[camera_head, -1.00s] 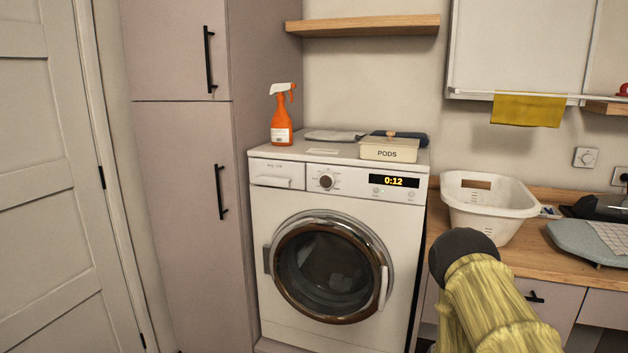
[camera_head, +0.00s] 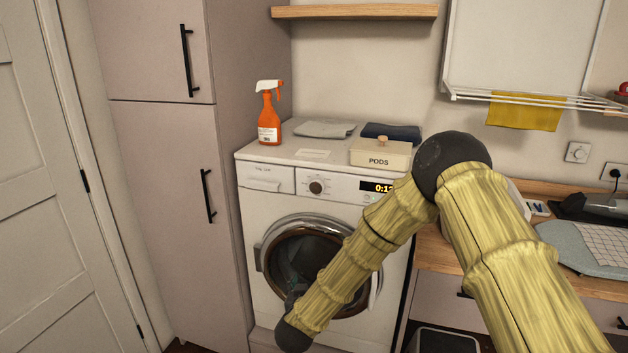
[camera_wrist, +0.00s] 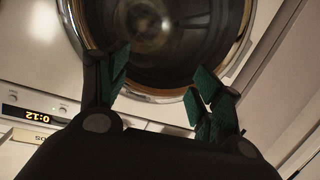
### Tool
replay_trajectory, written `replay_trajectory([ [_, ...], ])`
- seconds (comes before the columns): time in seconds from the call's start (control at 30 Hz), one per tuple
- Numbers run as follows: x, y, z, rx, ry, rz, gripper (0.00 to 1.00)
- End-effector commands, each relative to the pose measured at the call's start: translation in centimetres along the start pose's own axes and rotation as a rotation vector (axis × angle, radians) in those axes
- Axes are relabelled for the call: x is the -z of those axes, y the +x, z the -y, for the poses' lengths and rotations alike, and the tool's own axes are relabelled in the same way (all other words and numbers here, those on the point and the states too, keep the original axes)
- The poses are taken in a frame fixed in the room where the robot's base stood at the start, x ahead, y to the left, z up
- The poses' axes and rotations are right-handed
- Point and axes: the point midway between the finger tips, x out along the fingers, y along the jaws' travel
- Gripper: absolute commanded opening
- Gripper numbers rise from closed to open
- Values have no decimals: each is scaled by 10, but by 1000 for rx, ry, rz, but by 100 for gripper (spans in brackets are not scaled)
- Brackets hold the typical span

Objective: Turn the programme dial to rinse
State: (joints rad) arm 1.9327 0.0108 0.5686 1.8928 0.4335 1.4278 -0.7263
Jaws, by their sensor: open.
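The programme dial (camera_head: 316,187) is a small dark round knob on the white front panel of the washing machine (camera_head: 265,215). It shows left of the lit display (camera_head: 375,188), which my arm partly covers. I cannot make out the dial's pointer or labels. In the wrist view the display (camera_wrist: 30,115) appears upside down, and I do not see the dial. My gripper (camera_wrist: 158,84) is open and empty, its teal-padded fingers apart in front of the round glass door. In the head view the gripper is small and dark, below the dial, partly hidden by my arm.
A tall cupboard (camera_head: 165,170) stands close on the left. A wooden counter (camera_head: 432,250) is on the right.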

Motion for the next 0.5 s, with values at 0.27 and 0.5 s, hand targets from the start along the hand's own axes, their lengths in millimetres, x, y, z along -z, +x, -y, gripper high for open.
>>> replay_trajectory([
  [0.27, 192, 7, -1, -249, 23, -177, 66],
  [0.5, 231, 8, -6, -319, 27, -199, 66],
])
